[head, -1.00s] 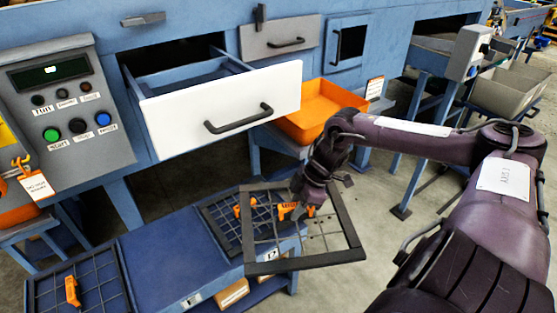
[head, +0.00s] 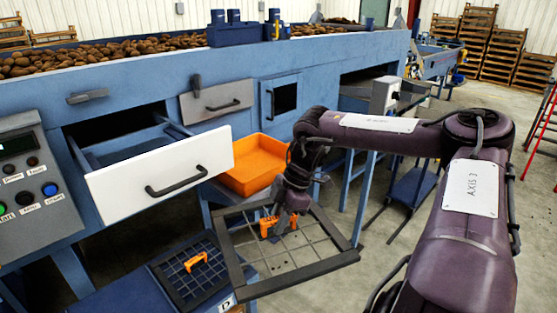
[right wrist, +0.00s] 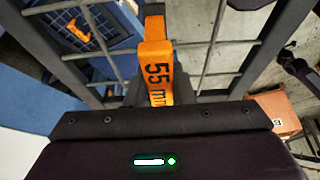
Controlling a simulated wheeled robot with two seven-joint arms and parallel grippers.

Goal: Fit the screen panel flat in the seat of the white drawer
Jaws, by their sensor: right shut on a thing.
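The white drawer (head: 160,172) is pulled out of the blue machine at the left, with its black handle on the front. Its interior (head: 130,148) shows only in part, and the seat cannot be made out clearly. My right gripper (head: 285,208) is shut on the orange handle of a dark-framed screen panel (head: 233,262). The panel is held tilted, right of and below the drawer front, apart from it. My left gripper is not in view.
Another screen panel (head: 172,272) with an orange handle lies on the blue bench below the drawer. An orange bin (head: 252,165) stands right of the drawer. A control box (head: 35,190) is at the left. Open floor lies to the right.

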